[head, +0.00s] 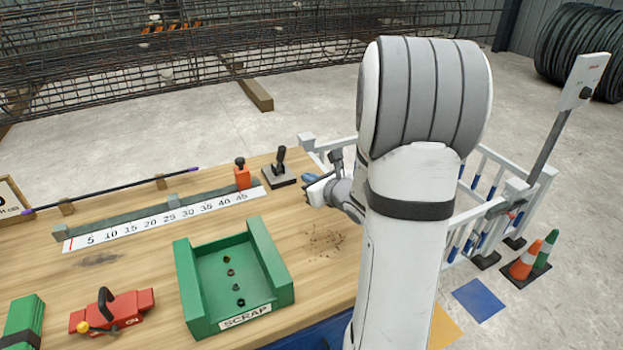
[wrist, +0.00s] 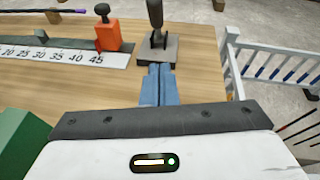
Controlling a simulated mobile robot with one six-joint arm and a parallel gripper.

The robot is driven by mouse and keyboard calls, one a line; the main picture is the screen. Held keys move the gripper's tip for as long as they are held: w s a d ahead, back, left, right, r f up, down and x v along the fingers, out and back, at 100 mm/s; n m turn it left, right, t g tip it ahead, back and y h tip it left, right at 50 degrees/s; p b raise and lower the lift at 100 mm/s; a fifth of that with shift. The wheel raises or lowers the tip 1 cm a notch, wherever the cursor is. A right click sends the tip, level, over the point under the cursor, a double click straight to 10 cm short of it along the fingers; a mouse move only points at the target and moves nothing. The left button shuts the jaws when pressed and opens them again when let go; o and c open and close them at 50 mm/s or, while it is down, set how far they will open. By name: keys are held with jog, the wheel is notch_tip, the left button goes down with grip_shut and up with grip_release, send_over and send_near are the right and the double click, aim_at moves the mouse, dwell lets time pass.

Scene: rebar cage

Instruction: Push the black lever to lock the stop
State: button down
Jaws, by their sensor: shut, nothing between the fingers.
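The black lever (head: 280,158) stands on a dark square base on the bench, right of the ruler's high end. In the wrist view the lever (wrist: 155,18) rises from its base (wrist: 158,48), straight ahead of my fingers. My gripper (head: 309,177) is shut and empty, right of the lever base. In the wrist view its blue fingertips (wrist: 157,68) appear at the base's near edge; whether they touch it I cannot tell.
A numbered white ruler (head: 165,219) runs along the rail, with a thin dark bar (head: 110,190) behind it. A green scrap tray (head: 283,290) and a red tool (head: 112,315) stand nearer. White railings (head: 487,165) stand beyond the bench's right edge.

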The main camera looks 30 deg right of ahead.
aim_at(280, 159)
jog(key=x, duration=0.6)
jog(key=shift+s, duration=0.1)
jog(key=shift+w+a+r+p, duration=0.15)
jog(key=shift+w+r+p, duration=0.15)
jog(key=shift+w, duration=0.25)
jog(key=shift+w+a+r+p, duration=0.1)
jog(key=shift+w+r+p, duration=0.05)
jog(key=shift+w+r, duration=0.3)
jog(key=shift+w+a+r, duration=0.1)
jog(key=shift+w+r, duration=0.1)
jog(key=shift+w, duration=0.5)
jog(key=shift+r, duration=0.1)
